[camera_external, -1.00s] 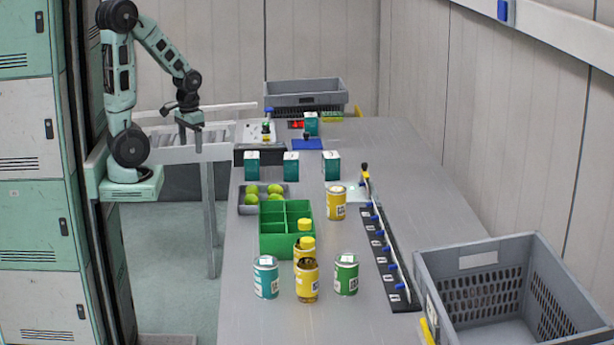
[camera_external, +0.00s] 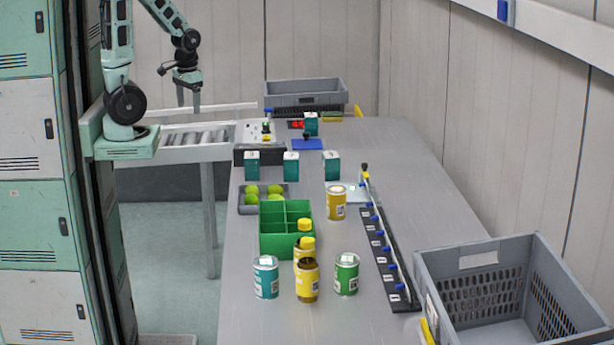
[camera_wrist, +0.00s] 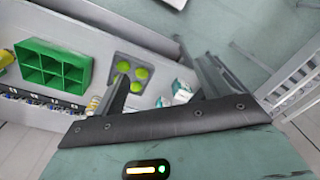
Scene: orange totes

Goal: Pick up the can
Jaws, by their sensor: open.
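Several cans stand upright on the grey table: a teal can (camera_external: 265,279), a green can (camera_external: 346,276) and a yellow can (camera_external: 336,205). Yellow containers (camera_external: 307,283) stand close together between the teal and green cans, partly overlapping in this view. My gripper (camera_external: 188,97) is raised at the far left, beyond the table's left edge and well away from every can. In the wrist view my gripper (camera_wrist: 157,66) has its two fingers spread, with nothing between them.
A green divided box (camera_external: 286,253) and a tray of green balls (camera_external: 243,209) sit on the table's left side. Teal boxes (camera_external: 291,165) stand behind. A black strip with blue pieces (camera_external: 384,262) lies right of the cans. Grey crates stand at front right (camera_external: 497,258) and back (camera_external: 308,88).

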